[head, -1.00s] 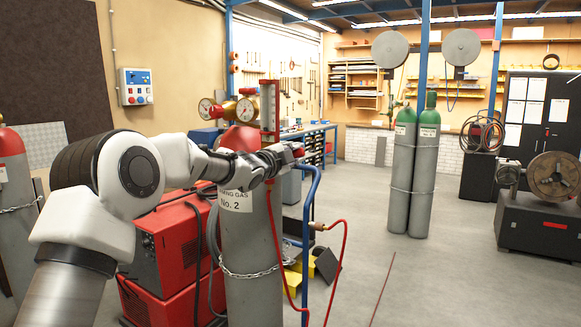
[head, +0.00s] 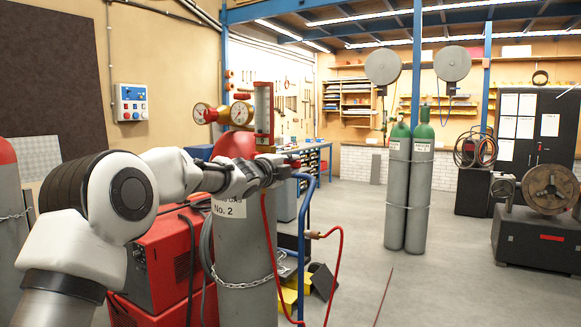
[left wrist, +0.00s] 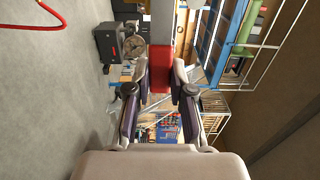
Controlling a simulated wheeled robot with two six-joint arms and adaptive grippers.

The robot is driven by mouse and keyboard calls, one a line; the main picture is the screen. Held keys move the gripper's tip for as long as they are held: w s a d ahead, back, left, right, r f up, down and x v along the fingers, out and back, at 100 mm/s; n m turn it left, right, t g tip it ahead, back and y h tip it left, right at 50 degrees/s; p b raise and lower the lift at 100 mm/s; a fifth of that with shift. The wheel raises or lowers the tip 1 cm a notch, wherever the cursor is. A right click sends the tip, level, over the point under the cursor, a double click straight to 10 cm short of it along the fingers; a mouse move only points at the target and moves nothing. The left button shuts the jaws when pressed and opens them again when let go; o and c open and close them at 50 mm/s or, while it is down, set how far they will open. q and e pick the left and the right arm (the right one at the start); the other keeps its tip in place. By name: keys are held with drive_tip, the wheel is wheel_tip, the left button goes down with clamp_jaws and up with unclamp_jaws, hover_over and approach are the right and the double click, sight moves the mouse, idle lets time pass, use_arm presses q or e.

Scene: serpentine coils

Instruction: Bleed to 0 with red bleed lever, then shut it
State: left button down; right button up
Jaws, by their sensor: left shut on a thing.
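My left gripper (head: 282,167) reaches across in front of the gas cylinder (head: 240,250) labelled No. 2, just below the regulator. In the left wrist view, its two fingers (left wrist: 160,95) are closed on the sides of a red piece (left wrist: 161,75), which looks like the red bleed lever. In the head view the gripper hides most of this piece. Two round gauges, a left one (head: 201,113) and a right one (head: 241,112), sit on the brass regulator. Their needles are too small to read. A red-framed flow tube (head: 263,108) stands upright beside them. My right gripper is not in view.
A red hose (head: 341,250) hangs beside a blue rail (head: 302,230) right of the cylinder. A red welding unit (head: 165,260) stands left of it. Two green-topped cylinders (head: 408,190) stand farther right.

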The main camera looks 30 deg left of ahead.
use_arm(q)
drive_tip(key=c, duration=1)
unclamp_jaws()
drive_tip(key=shift+d+f, duration=0.1)
drive_tip(key=s, duration=1.1)
drive_tip(key=shift+s+a, duration=0.4)
drive_tip(key=shift+a, duration=0.05)
